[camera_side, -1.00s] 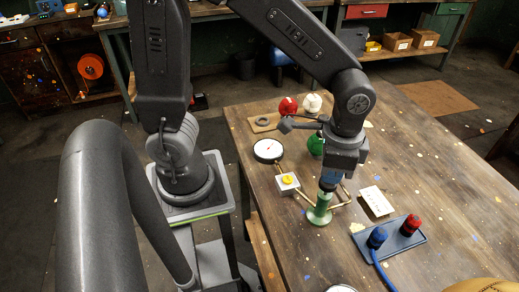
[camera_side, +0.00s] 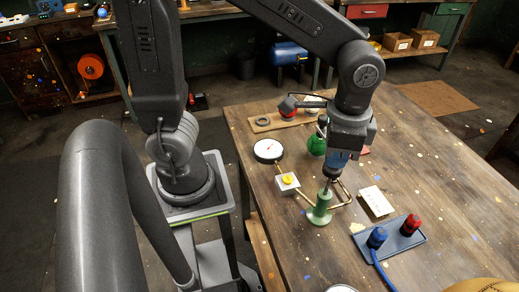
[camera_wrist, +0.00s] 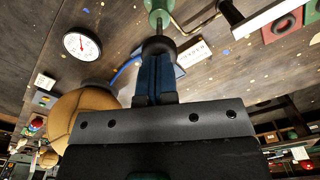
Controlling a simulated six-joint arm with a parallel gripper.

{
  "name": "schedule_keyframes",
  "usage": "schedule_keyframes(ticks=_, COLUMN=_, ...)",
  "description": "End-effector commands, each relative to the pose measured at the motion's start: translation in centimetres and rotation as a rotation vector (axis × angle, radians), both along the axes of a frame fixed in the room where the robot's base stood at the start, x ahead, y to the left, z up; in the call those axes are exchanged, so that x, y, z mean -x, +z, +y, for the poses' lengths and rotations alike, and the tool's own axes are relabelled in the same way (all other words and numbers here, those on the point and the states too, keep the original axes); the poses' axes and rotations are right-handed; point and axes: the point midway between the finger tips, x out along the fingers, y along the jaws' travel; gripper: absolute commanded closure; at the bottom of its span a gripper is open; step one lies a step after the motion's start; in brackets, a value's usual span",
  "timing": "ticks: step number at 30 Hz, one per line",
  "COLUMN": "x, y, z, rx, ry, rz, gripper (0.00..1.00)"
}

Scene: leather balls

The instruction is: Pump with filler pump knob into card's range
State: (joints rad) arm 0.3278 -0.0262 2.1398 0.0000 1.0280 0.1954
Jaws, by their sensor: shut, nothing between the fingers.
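The green filler pump (camera_side: 319,211) stands upright on the table, with a thin rod (camera_side: 327,187) showing above its body. My gripper (camera_side: 331,172) is shut directly above it, its blue fingers at the dark pump knob (camera_wrist: 158,45). The wrist view shows the knob just beyond the fingertips; whether they touch is unclear.
A pale box with a yellow button (camera_side: 288,182) sits on the pipe between gauge and pump. A blue tray (camera_side: 402,245) with blue and red knobs stands front right. The table's right side is mostly clear.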

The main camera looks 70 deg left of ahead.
Motion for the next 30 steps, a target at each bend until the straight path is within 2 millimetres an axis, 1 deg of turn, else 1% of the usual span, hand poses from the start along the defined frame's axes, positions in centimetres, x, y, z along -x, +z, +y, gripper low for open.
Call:
schedule_keyframes(ticks=5, x=0.0, y=-0.6, z=0.0, rx=-0.001, ry=0.000, rz=0.003, gripper=1.00)
schedule_keyframes(ticks=24, x=0.1, y=-6.2, z=0.0, rx=-0.002, ry=0.000, rz=0.005, gripper=1.00)
schedule_keyframes(ticks=28, x=0.0, y=-5.6, z=0.0, rx=0.000, ry=0.000, rz=-0.001, gripper=1.00)
schedule_keyframes(ticks=30, x=-0.1, y=-4.8, z=0.0, rx=0.000, ry=0.000, rz=-0.002, gripper=1.00)
